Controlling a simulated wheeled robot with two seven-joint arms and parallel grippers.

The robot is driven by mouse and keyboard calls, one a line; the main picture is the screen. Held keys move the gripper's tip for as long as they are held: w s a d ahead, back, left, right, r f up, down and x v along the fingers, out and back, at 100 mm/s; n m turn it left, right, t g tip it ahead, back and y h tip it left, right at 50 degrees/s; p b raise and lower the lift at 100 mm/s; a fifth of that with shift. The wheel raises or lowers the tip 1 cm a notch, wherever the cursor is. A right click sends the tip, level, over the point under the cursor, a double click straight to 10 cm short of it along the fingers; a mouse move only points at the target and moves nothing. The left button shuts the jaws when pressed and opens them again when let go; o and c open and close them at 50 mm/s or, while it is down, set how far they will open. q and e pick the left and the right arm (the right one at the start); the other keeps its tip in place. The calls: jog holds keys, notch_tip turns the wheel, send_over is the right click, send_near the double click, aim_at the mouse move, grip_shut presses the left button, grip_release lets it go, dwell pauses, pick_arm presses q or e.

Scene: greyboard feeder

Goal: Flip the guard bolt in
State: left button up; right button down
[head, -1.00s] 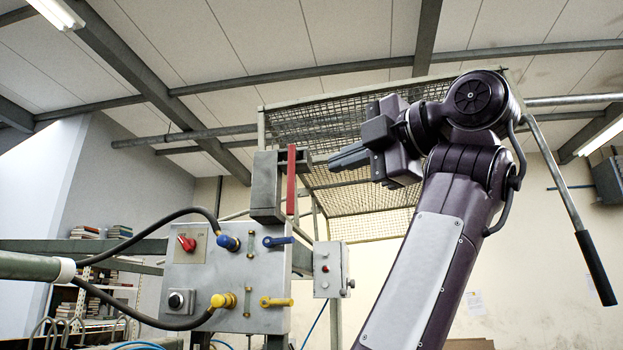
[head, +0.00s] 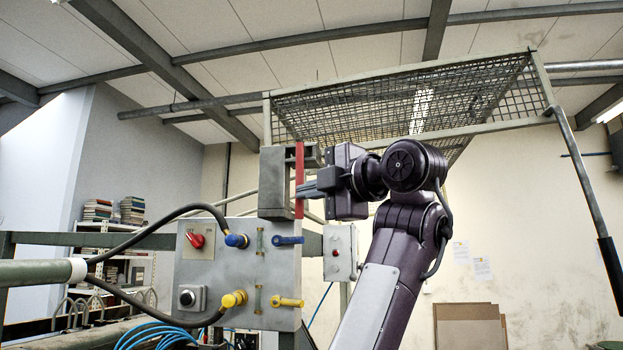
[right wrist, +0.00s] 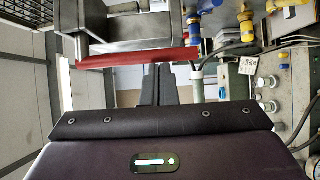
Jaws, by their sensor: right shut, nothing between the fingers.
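An upright red bar (head: 299,165), which looks like part of the guard bolt, stands beside a grey block (head: 274,180) above the control panel. In the right wrist view the red bar (right wrist: 135,57) lies across the picture. My right gripper (head: 308,190) is shut and empty, with its fingertips at the right side of the red bar. In the right wrist view the fingertips (right wrist: 161,68) end right at the bar's edge; I cannot tell if they touch. My left gripper is not in view.
A mesh guard (head: 400,110) with a long dark handle (head: 609,262) hangs above and right of my right arm. The grey control panel (head: 220,270) below carries a red knob (head: 195,240), blue and yellow fittings and black hoses. A smaller grey box (head: 340,250) sits behind.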

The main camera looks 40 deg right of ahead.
jog(key=shift+w+a, duration=0.1)
jog(key=shift+a, duration=0.05)
jog(key=w+d, duration=0.2)
jog(key=d, duration=0.1)
dwell(0.3)
jog(key=shift+w+a, duration=0.15)
